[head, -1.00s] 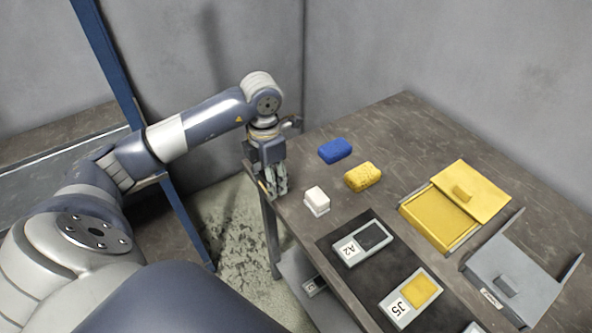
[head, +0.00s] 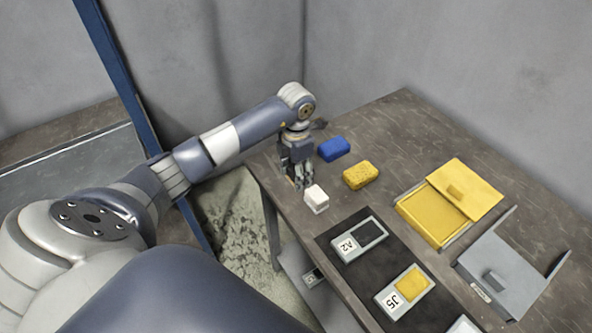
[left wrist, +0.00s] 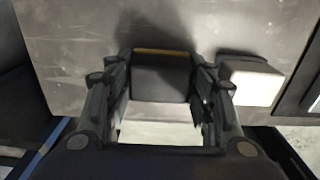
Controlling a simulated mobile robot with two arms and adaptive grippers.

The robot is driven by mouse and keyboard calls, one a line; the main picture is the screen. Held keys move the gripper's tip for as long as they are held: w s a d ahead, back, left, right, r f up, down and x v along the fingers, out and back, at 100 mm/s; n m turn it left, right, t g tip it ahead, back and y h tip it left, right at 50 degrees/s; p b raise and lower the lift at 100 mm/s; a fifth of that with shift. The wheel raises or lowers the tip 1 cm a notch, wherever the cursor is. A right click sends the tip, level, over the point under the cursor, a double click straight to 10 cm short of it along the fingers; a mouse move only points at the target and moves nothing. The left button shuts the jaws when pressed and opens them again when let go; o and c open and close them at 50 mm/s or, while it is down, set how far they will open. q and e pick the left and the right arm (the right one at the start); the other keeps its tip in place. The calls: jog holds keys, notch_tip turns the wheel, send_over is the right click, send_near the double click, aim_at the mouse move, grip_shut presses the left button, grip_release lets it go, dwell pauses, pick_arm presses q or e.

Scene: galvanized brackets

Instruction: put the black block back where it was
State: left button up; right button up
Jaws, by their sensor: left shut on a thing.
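My left gripper (head: 297,184) is at the table's near left edge, just left of the white block (head: 316,199). In the left wrist view its two fingers (left wrist: 161,105) are closed on the sides of the black block (left wrist: 163,80), which has a thin yellow-brown strip along its far edge. The white block (left wrist: 255,82) lies just right of the fingers there, apart from the black block. In the head view the fingers mostly hide the black block. I cannot tell whether it touches the tabletop. My right gripper is in neither view.
A blue block (head: 334,149) and a yellow sponge-like block (head: 360,175) lie behind the white one. Holders marked A2 (head: 347,246) and J5 (head: 392,300) sit on a black mat (head: 335,269). A yellow box (head: 432,220) and grey box (head: 505,268) stand right.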

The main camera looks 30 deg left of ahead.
pick_arm(q)
jog(key=shift+f, duration=0.2)
jog(key=o, duration=1)
jog(key=shift+o, duration=0.2)
jog(key=shift+r, duration=0.2)
notch_tip(320, 180, up, 11)
jog(key=b, duration=0.3)
jog(key=shift+r, duration=0.55)
